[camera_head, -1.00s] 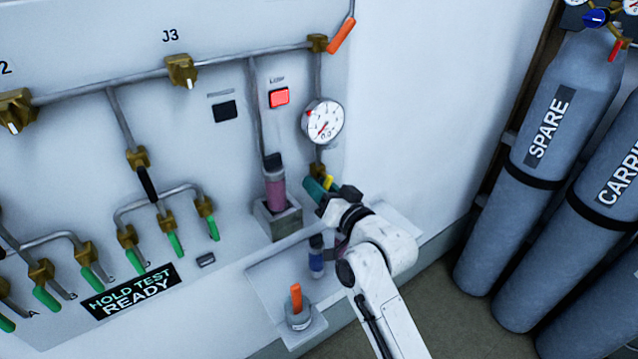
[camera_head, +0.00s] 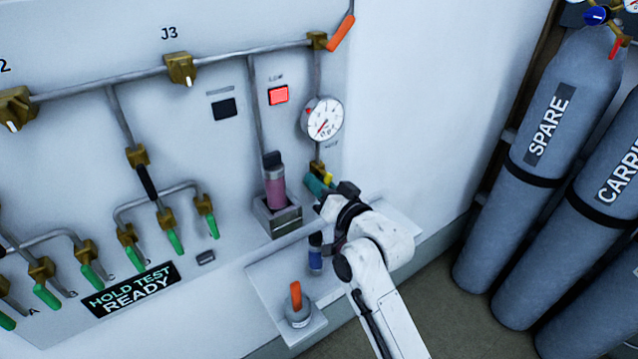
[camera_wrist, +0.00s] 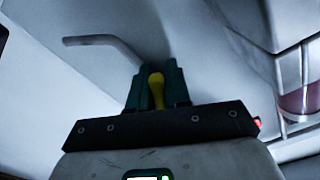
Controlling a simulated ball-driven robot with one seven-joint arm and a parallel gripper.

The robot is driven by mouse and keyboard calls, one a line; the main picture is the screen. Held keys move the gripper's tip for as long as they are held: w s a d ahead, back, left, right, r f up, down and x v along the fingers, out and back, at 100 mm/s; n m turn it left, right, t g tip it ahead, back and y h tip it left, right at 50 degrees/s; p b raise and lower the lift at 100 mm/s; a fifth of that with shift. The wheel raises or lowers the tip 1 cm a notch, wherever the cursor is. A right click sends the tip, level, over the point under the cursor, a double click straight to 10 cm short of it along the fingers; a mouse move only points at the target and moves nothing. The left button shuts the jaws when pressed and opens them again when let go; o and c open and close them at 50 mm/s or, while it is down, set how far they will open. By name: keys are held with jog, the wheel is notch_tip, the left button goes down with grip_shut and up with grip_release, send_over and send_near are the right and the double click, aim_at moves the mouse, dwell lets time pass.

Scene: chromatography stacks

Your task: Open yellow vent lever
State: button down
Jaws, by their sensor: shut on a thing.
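The yellow vent lever (camera_head: 328,177) sits on the brass valve (camera_head: 317,168) below the round gauge, on the right part of the white panel. My gripper (camera_head: 319,187) reaches it from the lower right, and its teal fingers cover much of it. In the wrist view, the yellow lever (camera_wrist: 156,90) stands between the two dark green fingers of my gripper (camera_wrist: 156,75), which are shut on it. A bent grey pipe (camera_wrist: 105,42) shows beyond the fingers.
A pink-filled cylinder (camera_head: 275,188) stands in a holder left of my gripper. A small shelf (camera_head: 262,285) below holds a blue vial (camera_head: 315,256) and an orange-handled piece (camera_head: 296,296). A red lit button (camera_head: 278,95) is above. Grey gas cylinders (camera_head: 535,150) stand at right.

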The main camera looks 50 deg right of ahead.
jog(key=shift+s+d+f+n+b, duration=0.1)
jog(key=shift+d+n+b, duration=0.1)
jog(key=shift+n+b, duration=0.55)
jog(key=shift+s+d+n+b, duration=0.1)
jog(key=shift+d+n+b, duration=0.15)
jog(key=shift+n, duration=0.85)
jog(key=shift+d+f+n+b, duration=0.15)
jog(key=shift+n+b, duration=0.35)
jog(key=shift+n, duration=0.45)
jog(key=shift+r, duration=0.15)
jog(key=c, duration=1.2)
grip_release()
jog(key=shift+o, duration=0.2)
jog(key=b+v, duration=0.1)
jog(key=v, duration=0.9)
jog(key=shift+s, duration=0.4)
